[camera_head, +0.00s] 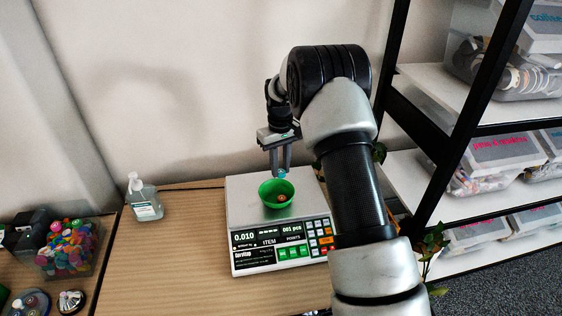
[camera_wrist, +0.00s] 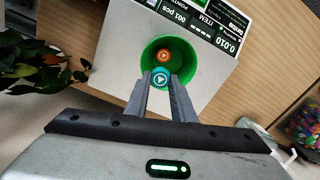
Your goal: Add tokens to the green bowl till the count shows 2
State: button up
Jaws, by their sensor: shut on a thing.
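The green bowl (camera_head: 266,197) sits on the pan of a counting scale (camera_head: 237,200). Its display (camera_head: 267,236) reads 0.010 and 001 pcs. One orange token (camera_head: 282,198) lies in the bowl; it also shows in the wrist view (camera_wrist: 164,56). My gripper (camera_head: 281,173) is over the back part of the bowl, pointing down. It is shut on a blue-teal token (camera_head: 282,174), held above the bowl. In the wrist view the teal token (camera_wrist: 161,77) is between the two fingertips, in front of the green bowl (camera_wrist: 184,52).
A pump bottle (camera_head: 145,200) stands left of the scale on the wooden table (camera_head: 170,260). A clear bin of colourful tokens (camera_head: 70,248) is at the far left. A shelf with plastic boxes (camera_head: 497,160) and a leafy plant (camera_head: 432,243) are at the right.

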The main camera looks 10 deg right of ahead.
aim_at(281, 180)
jog(key=shift+f+b, duration=1.5)
jog(key=shift+f, duration=1.35)
jog(key=o, duration=1.1)
jog(key=shift+c, duration=0.2)
jog(key=shift+r, duration=0.1)
notch_tip(281, 180, up, 17)
jog(key=shift+r, duration=0.15)
